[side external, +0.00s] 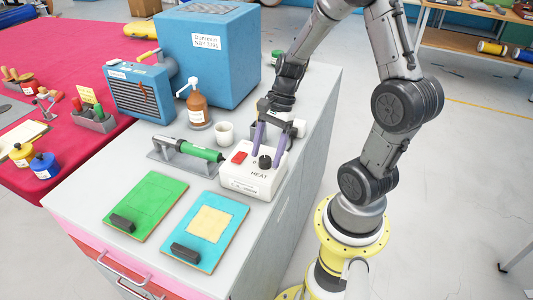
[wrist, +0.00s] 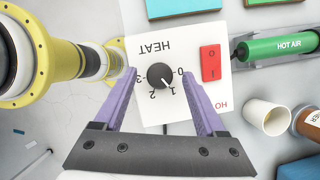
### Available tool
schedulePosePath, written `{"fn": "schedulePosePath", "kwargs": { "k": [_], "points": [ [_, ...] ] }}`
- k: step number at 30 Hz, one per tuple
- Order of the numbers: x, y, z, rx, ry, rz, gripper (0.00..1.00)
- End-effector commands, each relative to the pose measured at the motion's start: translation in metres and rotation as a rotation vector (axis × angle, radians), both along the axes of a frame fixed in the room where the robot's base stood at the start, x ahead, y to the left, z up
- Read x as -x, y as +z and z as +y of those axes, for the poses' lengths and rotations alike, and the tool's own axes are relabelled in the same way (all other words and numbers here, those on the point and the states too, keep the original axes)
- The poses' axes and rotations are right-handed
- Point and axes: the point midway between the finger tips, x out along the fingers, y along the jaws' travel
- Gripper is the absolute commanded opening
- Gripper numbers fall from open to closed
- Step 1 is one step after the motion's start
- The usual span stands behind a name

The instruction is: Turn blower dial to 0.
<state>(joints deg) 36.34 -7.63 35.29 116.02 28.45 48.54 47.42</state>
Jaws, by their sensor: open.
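The white heat control box (side external: 250,178) stands on the grey cabinet top. Its black dial (wrist: 159,76) has a white pointer line aimed at about the 1, on a scale from 0 to 3; the dial also shows in the side view (side external: 265,162). My gripper (wrist: 159,73) is open, with its purple fingers pointing down over the box, one on either side of the dial and apart from it. The fingers also show in the side view (side external: 267,150). I cannot tell exactly how far the fingertips are above the box face.
A red switch (wrist: 210,63) sits beside the dial. The green hot air blower (side external: 200,151) rests in its grey holder. A white cup (side external: 224,133) and brown pump bottle (side external: 197,108) stand behind. Green (side external: 145,205) and blue (side external: 220,245) boards lie in front.

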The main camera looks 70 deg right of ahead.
Motion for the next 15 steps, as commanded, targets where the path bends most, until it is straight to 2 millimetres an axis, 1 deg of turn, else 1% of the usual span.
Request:
{"fn": "schedulePosePath", "kwargs": {
  "k": [3, 11, 14, 15],
  "points": [
    [0.0000, -0.0050, 0.0023, 0.000, 0.001, 0.002, 0.73],
    [-0.0003, -0.0056, 0.0024, 0.000, 0.000, 0.001, 0.73],
    [-0.0003, -0.0055, 0.0023, 0.000, 0.000, 0.001, 0.57],
    [-0.0004, -0.0054, 0.0022, 0.000, 0.000, 0.001, 0.50]
  ]
}}
